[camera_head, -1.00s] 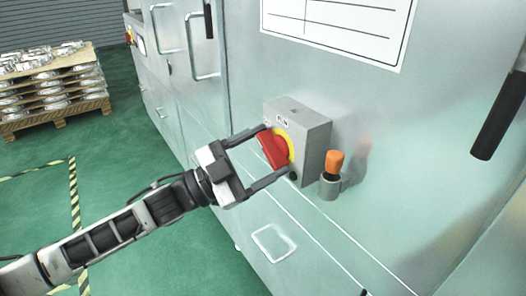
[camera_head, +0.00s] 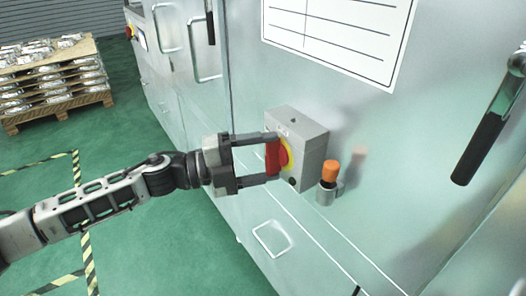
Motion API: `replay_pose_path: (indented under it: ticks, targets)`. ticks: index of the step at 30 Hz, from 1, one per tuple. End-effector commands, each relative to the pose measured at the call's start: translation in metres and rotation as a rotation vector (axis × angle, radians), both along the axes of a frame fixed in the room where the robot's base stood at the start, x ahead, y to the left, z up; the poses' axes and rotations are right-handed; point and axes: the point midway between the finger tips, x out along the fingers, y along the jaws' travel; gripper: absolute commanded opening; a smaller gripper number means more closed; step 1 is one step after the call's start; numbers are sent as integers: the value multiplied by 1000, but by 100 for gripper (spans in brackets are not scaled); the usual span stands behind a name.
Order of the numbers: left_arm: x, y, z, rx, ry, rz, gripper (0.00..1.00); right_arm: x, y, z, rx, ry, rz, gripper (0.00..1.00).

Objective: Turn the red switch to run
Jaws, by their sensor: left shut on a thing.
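The red switch (camera_head: 274,158) is a red handle on a yellow round plate (camera_head: 289,156), on the front of a grey box (camera_head: 306,147) fixed to the metal cabinet. The handle stands close to upright in the picture. My left gripper (camera_head: 272,157) comes in from the left and is shut on the red handle, one finger at its upper end and one at its lower end. The lettering on the box above the plate is too small to read fully. My right gripper is not in view.
An orange-capped piece (camera_head: 330,171) in a grey holder sits just right of the box. A black door handle (camera_head: 478,148) stands out at the right. A white label sheet (camera_head: 339,34) is above. A pallet of castings (camera_head: 54,82) stands on the green floor far left.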

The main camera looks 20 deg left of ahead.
Motion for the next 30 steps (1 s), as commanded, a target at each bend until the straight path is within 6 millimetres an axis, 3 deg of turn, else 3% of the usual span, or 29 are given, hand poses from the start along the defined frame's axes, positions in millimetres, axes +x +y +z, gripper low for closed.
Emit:
replay_pose_path:
  ticks: [25, 26, 27, 30]
  targets:
    - [-1, 0, -1, 107, -81, 0, 46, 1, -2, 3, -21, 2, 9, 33]
    - [-1, 0, -1, 107, -81, 0, 77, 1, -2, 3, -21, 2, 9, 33]
    - [-1, 0, 0, 105, -81, 0, 88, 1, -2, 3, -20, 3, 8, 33]
    - [0, 0, 0, 105, -80, 0, 91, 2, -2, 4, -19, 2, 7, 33]
